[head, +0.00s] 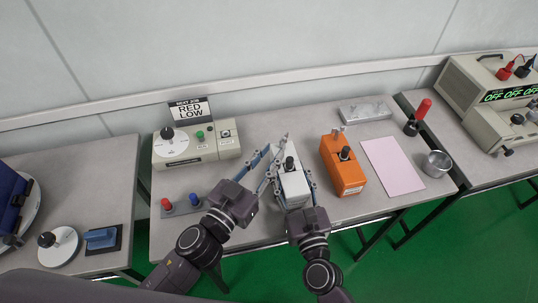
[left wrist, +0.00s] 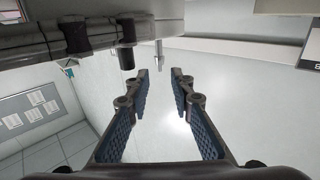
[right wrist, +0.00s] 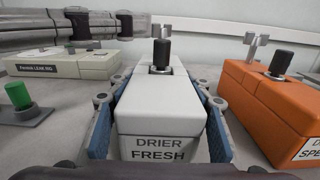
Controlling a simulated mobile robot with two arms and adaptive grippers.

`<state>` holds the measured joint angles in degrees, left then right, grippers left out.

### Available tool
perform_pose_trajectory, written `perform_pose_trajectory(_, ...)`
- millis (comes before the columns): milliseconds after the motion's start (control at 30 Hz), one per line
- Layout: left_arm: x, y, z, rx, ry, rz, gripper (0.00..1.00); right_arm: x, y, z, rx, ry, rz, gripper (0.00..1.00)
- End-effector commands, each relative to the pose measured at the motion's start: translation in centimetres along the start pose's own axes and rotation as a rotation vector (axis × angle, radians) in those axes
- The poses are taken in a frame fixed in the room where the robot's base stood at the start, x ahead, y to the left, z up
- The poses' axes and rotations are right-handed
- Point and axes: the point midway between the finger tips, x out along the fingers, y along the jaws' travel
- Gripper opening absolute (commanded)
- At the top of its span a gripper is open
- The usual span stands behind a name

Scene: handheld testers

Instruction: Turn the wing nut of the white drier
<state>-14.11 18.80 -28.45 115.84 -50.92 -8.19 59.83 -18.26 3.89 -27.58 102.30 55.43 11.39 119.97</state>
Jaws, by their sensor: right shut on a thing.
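The white drier (head: 293,186) stands on the middle table, with a black knob (right wrist: 161,53) on top and a "DRIER FRESH" label on its near end. Its wing nut (right wrist: 157,31) shows partly behind the knob in the right wrist view. My right gripper (right wrist: 158,98) is shut on the drier, one finger along each long side. My left gripper (head: 275,152) is open and reaches in from the left near the drier's far end. In the left wrist view the wing nut (left wrist: 158,60) appears between its open fingertips (left wrist: 160,76); I cannot tell whether they touch.
An orange drier (head: 342,168) stands right of the white one, beside a pink sheet (head: 392,165) and a metal cup (head: 436,163). A beige rig (head: 190,152) with a "RED LOW" sign (head: 191,108) is at left.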

Motion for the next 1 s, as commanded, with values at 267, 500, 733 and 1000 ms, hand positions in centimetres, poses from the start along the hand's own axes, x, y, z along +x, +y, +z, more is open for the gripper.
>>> perform_pose_trajectory(267, -0.1, 0.1, 0.2, 0.196, -0.008, 0.005, 0.17, 0.0, 0.0, -0.1, 0.000, 0.001, 0.001, 0.23)
perform_pose_trajectory(500, -0.5, 0.4, 0.5, 0.727, -0.020, 0.019, 0.17, 0.0, 0.0, -0.1, 0.000, 0.001, 0.001, 0.23)
perform_pose_trajectory(733, -1.1, 0.5, 0.7, 1.273, -0.023, 0.031, 0.17, 0.0, 0.0, -0.1, 0.000, 0.001, 0.001, 0.23)
perform_pose_trajectory(1000, -1.9, 0.4, 0.7, 1.910, -0.014, 0.038, 0.17, 0.0, 0.0, -0.1, 0.000, 0.001, 0.001, 0.23)
